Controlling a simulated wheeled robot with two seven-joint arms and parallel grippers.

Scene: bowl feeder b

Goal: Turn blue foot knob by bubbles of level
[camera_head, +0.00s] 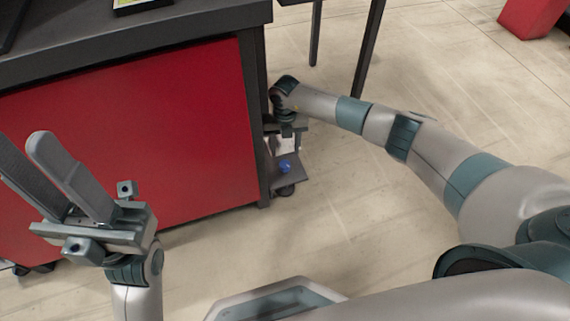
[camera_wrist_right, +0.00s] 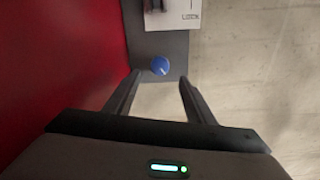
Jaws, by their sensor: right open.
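The blue foot knob (camera_head: 285,166) sits low on a dark grey foot plate (camera_head: 290,182) at the right end of the red cabinet. In the right wrist view the round blue knob (camera_wrist_right: 160,65) shows just beyond my right gripper's fingertips, roughly centred between them. My right gripper (camera_wrist_right: 158,78) is open and empty; in the head view (camera_head: 287,133) it is just above the knob and seen small. My left gripper (camera_head: 40,155) is raised in front of the red cabinet, its two long fingers apart and empty. The level and its bubbles cannot be made out.
The red cabinet (camera_head: 150,140) with a dark top (camera_head: 190,35) fills the left. A white block with dark print (camera_wrist_right: 180,14) stands on the plate beyond the knob. Dark legs (camera_head: 367,50) stand behind my right arm.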

